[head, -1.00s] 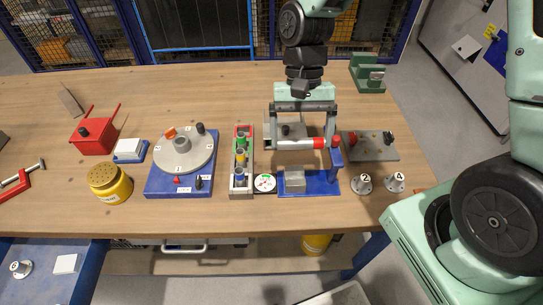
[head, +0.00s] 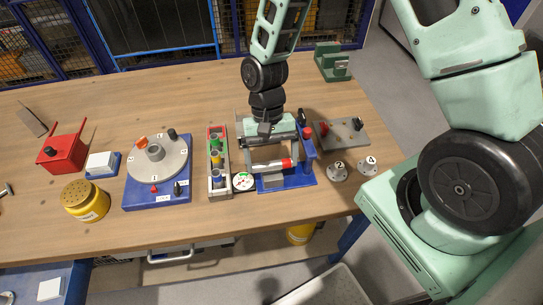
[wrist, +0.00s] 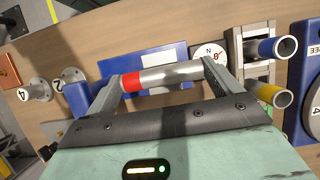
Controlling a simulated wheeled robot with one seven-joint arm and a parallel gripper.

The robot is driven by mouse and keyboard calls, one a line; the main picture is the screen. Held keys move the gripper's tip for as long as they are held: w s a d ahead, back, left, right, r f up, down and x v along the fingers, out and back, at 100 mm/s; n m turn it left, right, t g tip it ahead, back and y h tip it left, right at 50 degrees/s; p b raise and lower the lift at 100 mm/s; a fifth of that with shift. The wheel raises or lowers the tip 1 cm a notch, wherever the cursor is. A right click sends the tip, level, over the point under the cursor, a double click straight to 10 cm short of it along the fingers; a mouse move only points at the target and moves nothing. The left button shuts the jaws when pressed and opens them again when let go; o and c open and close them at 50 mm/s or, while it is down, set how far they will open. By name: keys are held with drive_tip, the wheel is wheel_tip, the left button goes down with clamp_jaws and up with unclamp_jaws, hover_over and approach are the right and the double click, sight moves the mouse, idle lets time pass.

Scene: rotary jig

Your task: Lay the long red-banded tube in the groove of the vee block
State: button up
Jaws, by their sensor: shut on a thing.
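My gripper (head: 270,166) is shut on the long red-banded tube (head: 264,168), a pale grey cylinder with a red band near its right end. In the wrist view the tube (wrist: 175,76) spans between the two fingers, with its red band at the left. The vee block (head: 274,182) is a grey block on a blue base (head: 300,180) with a blue post at its right. The tube lies level just over and behind the block in the head view. The groove is hidden, and I cannot tell whether tube and block touch.
A round white dial (head: 243,181) and a rack of coloured tubes (head: 217,165) stand close at the left. A rotary jig (head: 157,165) is farther left. Numbered knobs (head: 338,172) and a grey plate (head: 342,134) are at the right. The front bench strip is clear.

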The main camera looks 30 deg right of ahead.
drive_tip(key=shift+f+b, duration=0.35)
drive_tip(key=shift+f, duration=0.25)
drive_tip(key=o, duration=0.7)
drive_tip(key=shift+o, duration=0.2)
drive_tip(key=shift+r, duration=0.1)
drive_tip(key=shift+r, duration=0.25)
drive_tip(key=b+v, duration=0.1)
drive_tip(key=v, duration=1.1)
drive_tip(key=s+a+r+n+t, duration=0.1)
drive_tip(key=s+a+r+n, duration=0.1)
drive_tip(key=s, duration=0.4)
drive_tip(key=s+a+r+n+t, duration=0.1)
drive_tip(key=s+a+r+n, duration=0.2)
drive_tip(key=s+n, duration=0.2)
drive_tip(key=s+a+r+n+t, duration=0.2)
drive_tip(key=s+r+n, duration=0.1)
drive_tip(key=s, duration=0.3)
drive_tip(key=shift+s+a+n+h, duration=0.3)
drive_tip(key=shift+a+n+h, duration=0.1)
drive_tip(key=shift+n, duration=0.3)
